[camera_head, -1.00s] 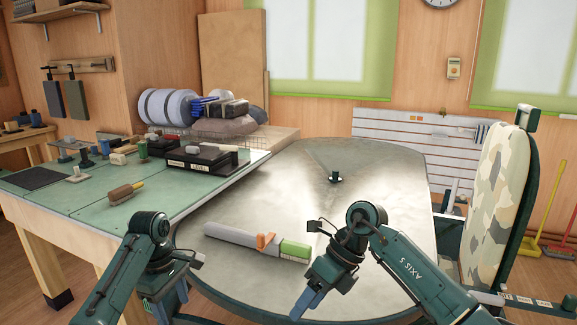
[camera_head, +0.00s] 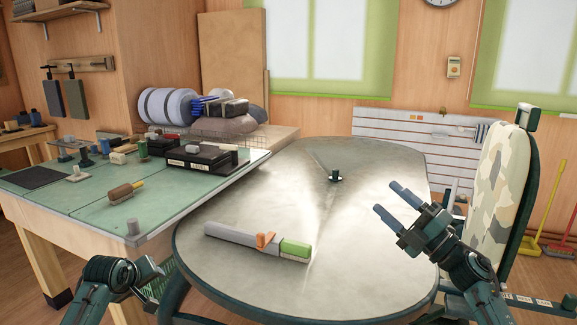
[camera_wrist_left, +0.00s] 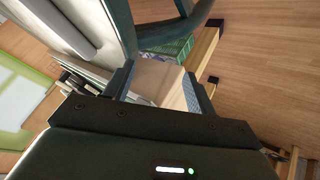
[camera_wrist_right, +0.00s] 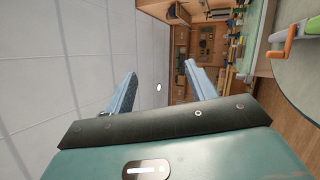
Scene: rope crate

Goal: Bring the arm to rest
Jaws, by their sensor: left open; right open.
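My right gripper (camera_head: 388,199) is raised above the right part of the grey oval table (camera_head: 330,290). Its two fingers are apart with nothing between them, as the right wrist view (camera_wrist_right: 160,75) also shows. My left arm is low at the left front of the head view, beside the table's left edge; its fingers are not clear there. In the left wrist view my left gripper (camera_wrist_left: 157,82) has its fingers apart and empty. A long grey tool (camera_head: 240,239) with an orange part and a green end lies on the table, apart from both grippers.
A green-topped workbench (camera_head: 85,225) with a brush (camera_head: 124,192) and several small items stands at left. A small dark piece (camera_head: 335,176) sits on the oval table. A camouflage-patterned board (camera_head: 502,190) stands upright at right, near my right arm.

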